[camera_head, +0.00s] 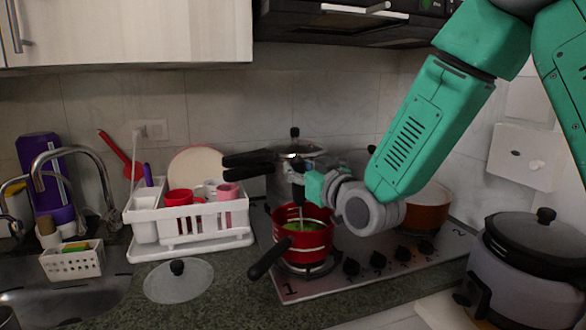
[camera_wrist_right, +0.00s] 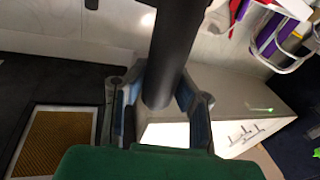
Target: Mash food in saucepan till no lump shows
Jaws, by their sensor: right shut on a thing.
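The red saucepan (camera_head: 316,240) stands on the front left burner of the stove, its black handle (camera_head: 268,258) pointing to the front left. Green food (camera_head: 296,226) shows inside it; whether there are lumps is too small to tell. My right gripper (camera_head: 297,180) is above the saucepan. In the right wrist view its fingers (camera_wrist_right: 162,92) are shut on a thick black handle (camera_wrist_right: 180,45). A thin metal shaft (camera_head: 302,214) runs from below the gripper down into the saucepan; its lower end is hidden in the food. My left gripper is not in view.
A pressure cooker (camera_head: 296,151) stands behind the saucepan. An orange pot (camera_head: 428,212) is at the back right of the stove. A glass lid (camera_head: 178,284) lies on the counter at left, before a white dish rack (camera_head: 200,224). A rice cooker (camera_head: 520,270) stands at right.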

